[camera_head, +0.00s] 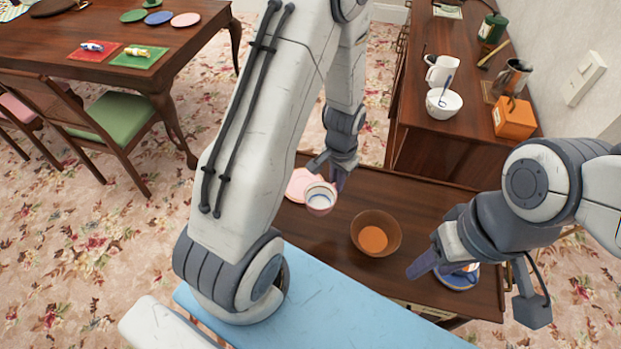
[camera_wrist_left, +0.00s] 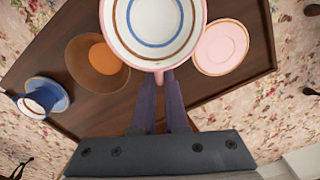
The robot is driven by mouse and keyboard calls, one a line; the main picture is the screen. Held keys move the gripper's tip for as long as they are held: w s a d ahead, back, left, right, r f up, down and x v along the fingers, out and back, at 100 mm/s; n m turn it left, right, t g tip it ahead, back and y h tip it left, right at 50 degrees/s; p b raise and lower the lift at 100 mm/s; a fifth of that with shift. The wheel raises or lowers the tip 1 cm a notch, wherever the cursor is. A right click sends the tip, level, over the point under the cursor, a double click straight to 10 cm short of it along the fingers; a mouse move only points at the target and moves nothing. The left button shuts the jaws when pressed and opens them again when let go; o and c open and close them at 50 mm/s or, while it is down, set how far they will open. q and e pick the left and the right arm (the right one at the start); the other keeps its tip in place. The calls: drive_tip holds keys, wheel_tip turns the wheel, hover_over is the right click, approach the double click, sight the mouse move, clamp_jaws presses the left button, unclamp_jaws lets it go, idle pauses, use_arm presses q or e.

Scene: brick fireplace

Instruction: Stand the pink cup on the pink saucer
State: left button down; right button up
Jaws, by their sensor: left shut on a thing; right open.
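The pink cup (camera_head: 320,199) is upright, its white inside with blue and brown rings facing the left wrist camera (camera_wrist_left: 152,28). My left gripper (camera_head: 330,172) is shut on its handle, seen in the left wrist view (camera_wrist_left: 160,100). The pink saucer (camera_head: 298,185) lies bare on the dark wooden table, left of the cup in the head view and partly covered by it. In the left wrist view the saucer (camera_wrist_left: 221,48) shows to the right of the cup, not under it. My right gripper (camera_head: 440,266) is open and empty beside the blue cup.
A brown bowl (camera_head: 376,233) stands right of the pink cup. A blue cup on its saucer (camera_head: 460,280) is partly hidden by my right gripper. A sideboard behind holds a white bowl (camera_head: 444,103), a white jug (camera_head: 441,70) and an orange box (camera_head: 514,117).

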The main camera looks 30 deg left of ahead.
sight(303, 186)
use_arm(q)
drive_tip(key=w+d+f+m+b, duration=0.1)
drive_tip(key=w+m+b, duration=0.1)
drive_tip(key=m, duration=0.9)
drive_tip(key=w+d+f+m+b, duration=0.1)
drive_tip(key=w+d+m+b, duration=0.15)
drive_tip(key=m, duration=0.75)
drive_tip(key=a+f, duration=0.2)
drive_tip(key=a, duration=0.1)
drive_tip(key=s+a+f+p, duration=0.1)
drive_tip(key=a+f, duration=0.1)
drive_tip(key=a, duration=0.2)
drive_tip(key=s+a+f+p, duration=0.1)
drive_tip(key=a+f, duration=0.1)
drive_tip(key=a, duration=0.2)
drive_tip(key=shift+s+a+f, duration=0.15)
drive_tip(key=shift+s+f, duration=0.05)
drive_tip(key=shift+f, duration=0.05)
drive_tip(key=shift+a+f, duration=0.15)
wheel_tip(303, 186, down, 4)
drive_tip(key=shift+r+p, duration=0.15)
drive_tip(key=shift+p, duration=0.45)
drive_tip(key=shift+f, duration=0.25)
